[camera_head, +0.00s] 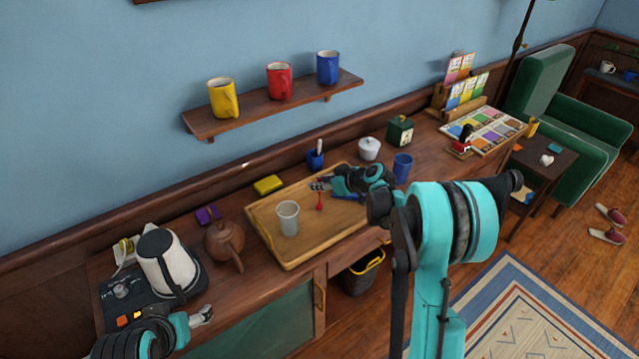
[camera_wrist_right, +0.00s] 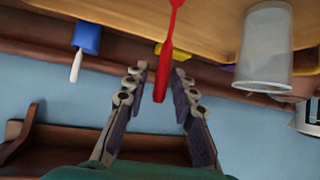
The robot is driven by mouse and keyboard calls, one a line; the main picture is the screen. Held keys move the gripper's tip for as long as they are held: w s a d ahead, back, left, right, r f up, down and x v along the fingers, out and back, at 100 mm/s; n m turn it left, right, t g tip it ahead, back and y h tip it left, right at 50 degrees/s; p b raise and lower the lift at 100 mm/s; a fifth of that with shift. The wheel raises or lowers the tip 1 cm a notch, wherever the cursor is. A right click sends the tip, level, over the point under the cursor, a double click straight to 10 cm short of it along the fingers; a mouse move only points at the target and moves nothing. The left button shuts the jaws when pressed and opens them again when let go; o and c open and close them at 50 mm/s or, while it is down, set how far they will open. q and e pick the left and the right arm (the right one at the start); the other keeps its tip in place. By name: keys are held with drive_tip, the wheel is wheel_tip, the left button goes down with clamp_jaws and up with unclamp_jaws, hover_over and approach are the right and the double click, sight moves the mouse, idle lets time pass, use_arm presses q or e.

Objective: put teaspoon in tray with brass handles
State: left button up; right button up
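The wooden tray (camera_head: 262,240) lies on the long counter; I cannot make out brass handles on it. A slim red utensil, seemingly the teaspoon (camera_head: 319,201), shows over the tray's back part; whether it touches the tray is unclear. My right gripper (camera_head: 319,185) is above the tray's back part. In the right wrist view the red teaspoon's handle (camera_wrist_right: 163,75) lies between the two spread fingers (camera_wrist_right: 160,98), with a gap on each side. My left gripper (camera_head: 203,315) is at the counter's front left, its finger opening too small to judge.
A grey cup (camera_head: 288,220) stands in the tray. A brown teapot (camera_head: 223,243) and white kettle (camera_head: 165,262) stand left of it. A yellow sponge (camera_head: 268,185), blue holder (camera_head: 315,160) and white pot (camera_head: 369,148) stand behind, a blue cup (camera_head: 402,168) to the right.

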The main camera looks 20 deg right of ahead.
drive_tip(key=shift+s+d+r+p, duration=0.2)
drive_tip(key=shift+r+p, duration=0.1)
drive_tip(key=shift+r, duration=0.15)
drive_tip(key=p+v, duration=0.3)
drive_tip(key=v, duration=0.8)
drive_tip(key=s+a+r+m+g+h, duration=0.1)
drive_tip(key=s+a+r+m, duration=0.1)
drive_tip(key=s+a, duration=0.35)
drive_tip(key=s+a+r+m+g+h, duration=0.1)
drive_tip(key=s+a+r+h, duration=0.1)
drive_tip(key=s, duration=0.6)
drive_tip(key=s+f+m+h, duration=0.1)
drive_tip(key=s+m+h, duration=0.2)
drive_tip(key=s, duration=1.2)
drive_tip(key=shift+s+a+f+m, duration=0.2)
drive_tip(key=shift+a+f+m, duration=0.1)
drive_tip(key=shift+a, duration=0.1)
